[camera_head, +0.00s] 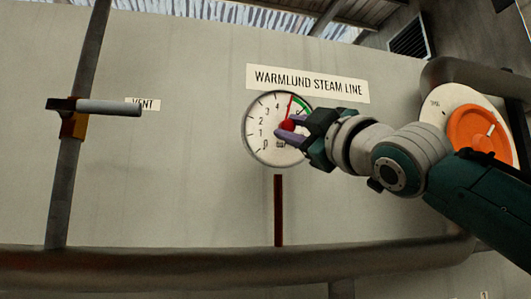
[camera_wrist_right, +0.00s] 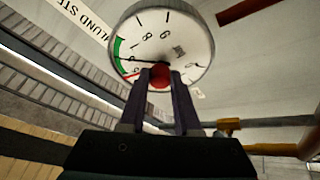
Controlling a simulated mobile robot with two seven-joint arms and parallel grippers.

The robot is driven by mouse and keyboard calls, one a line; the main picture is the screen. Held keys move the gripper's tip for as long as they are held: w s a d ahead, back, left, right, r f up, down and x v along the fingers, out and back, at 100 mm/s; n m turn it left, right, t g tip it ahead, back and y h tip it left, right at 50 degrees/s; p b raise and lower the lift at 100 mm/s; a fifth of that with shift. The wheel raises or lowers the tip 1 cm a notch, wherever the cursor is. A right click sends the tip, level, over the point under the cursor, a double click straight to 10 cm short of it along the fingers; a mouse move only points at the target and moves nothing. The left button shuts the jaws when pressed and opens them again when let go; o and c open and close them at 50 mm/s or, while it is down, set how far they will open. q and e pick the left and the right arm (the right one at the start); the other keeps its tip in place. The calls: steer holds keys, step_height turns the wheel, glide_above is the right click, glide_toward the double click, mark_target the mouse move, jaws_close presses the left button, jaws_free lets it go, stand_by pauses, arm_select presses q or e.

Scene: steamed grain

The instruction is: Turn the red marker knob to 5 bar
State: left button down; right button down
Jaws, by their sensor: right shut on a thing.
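The round white gauge (camera_head: 256,146) is mounted on the wall under the "WARMLUND STEAM LINE" sign, and fills the top of the right wrist view (camera_wrist_right: 195,40). Its red marker knob (camera_head: 288,125) sits at the dial's middle and shows between my fingers in the right wrist view (camera_wrist_right: 160,76). The thin red marker (camera_head: 291,103) points up, a little past the 4, near the start of the green arc; the exact reading is too small to tell. My right gripper (camera_head: 284,127) is shut on the knob, coming from the right. Its fingers hide part of the dial. My left gripper is out of view.
An orange valve wheel (camera_head: 470,128) is at the right behind my right arm. A vent lever (camera_head: 110,107) sticks out on a vertical pipe (camera_head: 66,180) at the left. A thick pipe (camera_head: 180,262) runs along the bottom.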

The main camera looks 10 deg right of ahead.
steer(key=shift+m, duration=0.3)
steer(key=c, duration=0.6)
jaws_free()
steer(key=b+v, duration=0.7)
steer(key=v, duration=0.3)
